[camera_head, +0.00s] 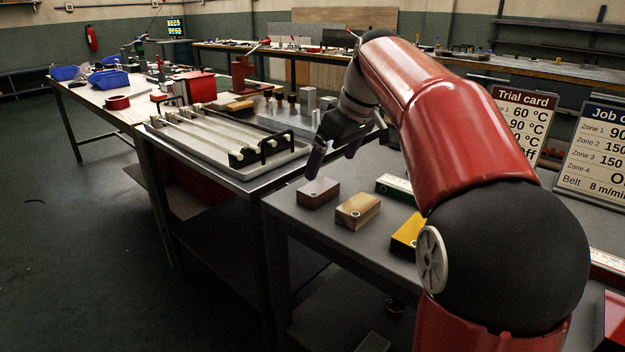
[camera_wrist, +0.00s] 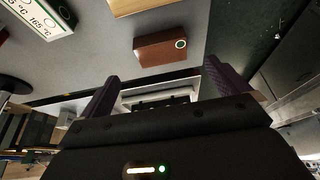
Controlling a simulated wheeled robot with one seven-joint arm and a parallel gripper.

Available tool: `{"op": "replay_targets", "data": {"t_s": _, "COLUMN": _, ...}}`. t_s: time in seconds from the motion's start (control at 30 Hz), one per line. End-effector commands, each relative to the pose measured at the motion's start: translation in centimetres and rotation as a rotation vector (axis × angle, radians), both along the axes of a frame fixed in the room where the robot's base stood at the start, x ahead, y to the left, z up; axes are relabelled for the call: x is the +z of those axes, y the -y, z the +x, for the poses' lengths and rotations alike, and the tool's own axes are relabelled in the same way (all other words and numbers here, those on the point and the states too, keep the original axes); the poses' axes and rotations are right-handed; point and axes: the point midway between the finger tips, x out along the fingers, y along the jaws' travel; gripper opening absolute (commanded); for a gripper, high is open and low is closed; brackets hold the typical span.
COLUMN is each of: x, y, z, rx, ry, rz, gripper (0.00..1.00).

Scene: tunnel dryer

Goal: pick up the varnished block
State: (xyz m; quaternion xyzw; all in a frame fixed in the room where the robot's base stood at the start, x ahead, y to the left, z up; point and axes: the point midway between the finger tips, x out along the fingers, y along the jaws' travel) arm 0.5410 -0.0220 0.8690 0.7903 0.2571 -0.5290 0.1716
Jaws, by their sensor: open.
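On the grey table stand a brown block (camera_head: 318,193) and a lighter tan wooden block (camera_head: 358,211), each with a small round mark. I cannot tell for sure from their look which is the varnished one. My gripper (camera_head: 334,161) is open and empty, above and just behind the brown block and apart from it. In the wrist view the brown block (camera_wrist: 160,48) lies beyond the gap between my open fingers (camera_wrist: 158,86). The tan block (camera_wrist: 140,5) is cut off at that view's top edge.
A white-and-green block (camera_head: 395,187) and a yellow block (camera_head: 408,236) stand to the right, the yellow partly behind my arm. A metal tray (camera_head: 225,170) with bars is on the adjoining table. Sign cards (camera_head: 522,122) stand at the right. Bare tabletop surrounds the brown block.

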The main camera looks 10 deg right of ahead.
Motion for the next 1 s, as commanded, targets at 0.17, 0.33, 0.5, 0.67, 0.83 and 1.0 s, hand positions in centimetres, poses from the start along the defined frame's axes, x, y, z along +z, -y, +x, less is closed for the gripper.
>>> {"op": "replay_targets", "data": {"t_s": 0.17, "x": -1.5, "y": -0.4, "z": 0.4, "rx": 0.002, "ry": -0.002, "rz": 0.001, "gripper": 1.0}}
{"op": "replay_targets", "data": {"t_s": 0.33, "x": -3.3, "y": -0.9, "z": 0.9, "rx": 0.002, "ry": -0.002, "rz": 0.001, "gripper": 1.0}}
{"op": "replay_targets", "data": {"t_s": 0.5, "x": -5.8, "y": -1.7, "z": 1.3, "rx": 0.001, "ry": -0.002, "rz": 0.001, "gripper": 1.0}}
{"op": "replay_targets", "data": {"t_s": 0.67, "x": -7.1, "y": -2.0, "z": 1.8, "rx": 0.0, "ry": -0.001, "rz": 0.001, "gripper": 1.0}}
{"op": "replay_targets", "data": {"t_s": 0.83, "x": -7.3, "y": -2.0, "z": 1.9, "rx": 0.0, "ry": 0.001, "rz": 0.0, "gripper": 1.0}}
{"op": "replay_targets", "data": {"t_s": 1.0, "x": -7.2, "y": -2.0, "z": 1.9, "rx": 0.0, "ry": 0.001, "rz": 0.001, "gripper": 0.88}}
